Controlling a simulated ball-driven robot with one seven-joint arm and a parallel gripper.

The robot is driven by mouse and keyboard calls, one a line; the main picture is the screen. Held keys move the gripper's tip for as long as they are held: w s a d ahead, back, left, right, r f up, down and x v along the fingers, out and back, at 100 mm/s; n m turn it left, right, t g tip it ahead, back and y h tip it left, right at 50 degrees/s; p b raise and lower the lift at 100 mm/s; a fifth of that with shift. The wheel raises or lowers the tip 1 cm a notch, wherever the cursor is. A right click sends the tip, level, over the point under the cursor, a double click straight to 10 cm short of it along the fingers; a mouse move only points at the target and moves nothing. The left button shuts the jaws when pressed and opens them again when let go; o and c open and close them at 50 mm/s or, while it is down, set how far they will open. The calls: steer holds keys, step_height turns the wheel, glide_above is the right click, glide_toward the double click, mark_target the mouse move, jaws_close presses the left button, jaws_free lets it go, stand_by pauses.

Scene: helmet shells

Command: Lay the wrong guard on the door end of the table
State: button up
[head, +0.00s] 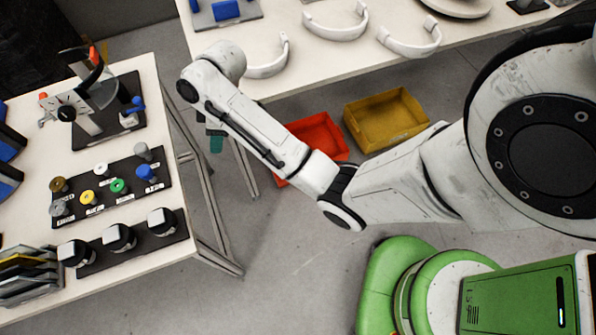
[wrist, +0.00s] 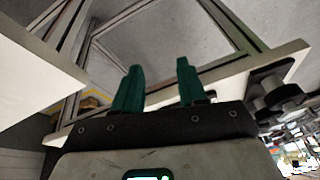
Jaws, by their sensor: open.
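Three white curved guards lie along the far table (head: 292,88) in the head view: one at the left (head: 268,67), partly behind my arm's elbow, one in the middle (head: 336,28) and one at the right (head: 410,46). I cannot tell which is the wrong one, nor which table end is the door end. My gripper (wrist: 159,66) shows two green fingers apart with nothing between them in the wrist view. In the head view, mostly hidden by my arm, it hangs low between the two tables, away from the guards.
A red bin (head: 318,132) and a yellow bin (head: 388,118) sit on the floor below the far table. The left table (head: 35,125) holds a clamp stand (head: 90,100), a board of coloured knobs (head: 110,187) and several stacked plates (head: 28,275). Grey floor lies between.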

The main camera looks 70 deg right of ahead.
steer(key=s+a+f+m, duration=0.2)
steer(key=s+a+f, duration=0.1)
steer(key=s+a, duration=0.4)
steer(key=s+f+m+g+h, duration=0.1)
steer(key=s+m+h, duration=0.1)
steer(key=s, duration=1.4)
steer(key=shift+s+a+m+g+h, duration=0.2)
steer(key=shift+a+m+g+h, duration=0.15)
steer(key=shift+m, duration=0.35)
steer(key=shift+d, duration=0.1)
